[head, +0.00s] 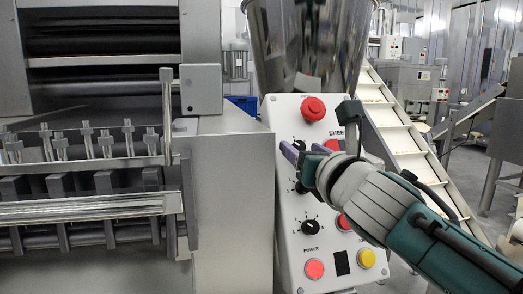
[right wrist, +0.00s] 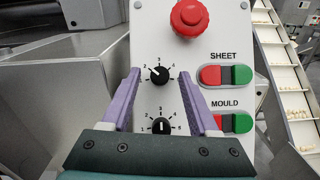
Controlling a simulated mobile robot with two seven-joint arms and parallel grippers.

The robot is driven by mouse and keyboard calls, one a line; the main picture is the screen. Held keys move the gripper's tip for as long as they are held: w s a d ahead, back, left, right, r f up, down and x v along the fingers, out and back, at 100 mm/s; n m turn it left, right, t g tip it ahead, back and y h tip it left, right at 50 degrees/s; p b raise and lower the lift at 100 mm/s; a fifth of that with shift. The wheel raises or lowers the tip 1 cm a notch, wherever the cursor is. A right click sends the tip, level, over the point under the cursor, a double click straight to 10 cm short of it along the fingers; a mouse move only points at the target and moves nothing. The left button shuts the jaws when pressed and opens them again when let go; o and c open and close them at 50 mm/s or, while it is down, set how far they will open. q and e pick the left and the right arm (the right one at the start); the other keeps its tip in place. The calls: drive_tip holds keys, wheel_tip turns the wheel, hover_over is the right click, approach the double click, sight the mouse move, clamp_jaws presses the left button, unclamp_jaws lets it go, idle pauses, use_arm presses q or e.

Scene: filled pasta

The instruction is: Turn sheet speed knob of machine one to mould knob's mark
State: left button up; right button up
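The white control panel (head: 291,250) of the machine stands in the middle of the head view. The sheet speed knob (right wrist: 159,74) is black, and its white mark points up and left, near the 2. The mould knob (right wrist: 161,127) is below it, its white mark pointing straight up, near the 3. My right gripper (right wrist: 160,73) is open, with purple fingers on either side of the sheet knob in the right wrist view. Gaps show between fingers and knob. In the head view the right gripper (head: 291,151) partly hides the sheet knob. My left gripper is out of view.
A red emergency button (head: 313,109) sits above the knobs. Red and green sheet buttons (right wrist: 224,75) and mould buttons (right wrist: 231,123) lie to the right. A third knob (head: 310,227) is lower down. A steel hopper (head: 305,45) and a conveyor (head: 398,130) are behind.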

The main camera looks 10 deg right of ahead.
clamp_jaws()
idle(0.3)
drive_tip(key=shift+m, duration=0.4)
drive_tip(key=shift+a+f+m+h+b, duration=0.1)
drive_tip(key=shift+a+m+h+b, duration=0.05)
drive_tip(key=shift+m+h+b, duration=0.5)
drive_tip(key=m+h, duration=0.1)
drive_tip(key=m+b, duration=0.1)
drive_tip(key=m, duration=0.1)
drive_tip(key=shift+a+m+g+h, duration=0.15)
drive_tip(key=shift+m+g+h, duration=0.1)
drive_tip(key=shift+g+h, duration=0.1)
drive_tip(key=m, duration=0.1)
drive_tip(key=m+g+h, duration=0.1)
drive_tip(key=m+h, duration=0.1)
drive_tip(key=m, duration=0.1)
drive_tip(key=shift+w+a+r+b, duration=0.1)
drive_tip(key=shift+a+r+b, duration=0.05)
drive_tip(key=shift+r+b, duration=0.15)
drive_tip(key=shift+m+g+h, duration=0.6)
drive_tip(key=shift+m+g, duration=0.15)
drive_tip(key=shift+m, duration=0.75)
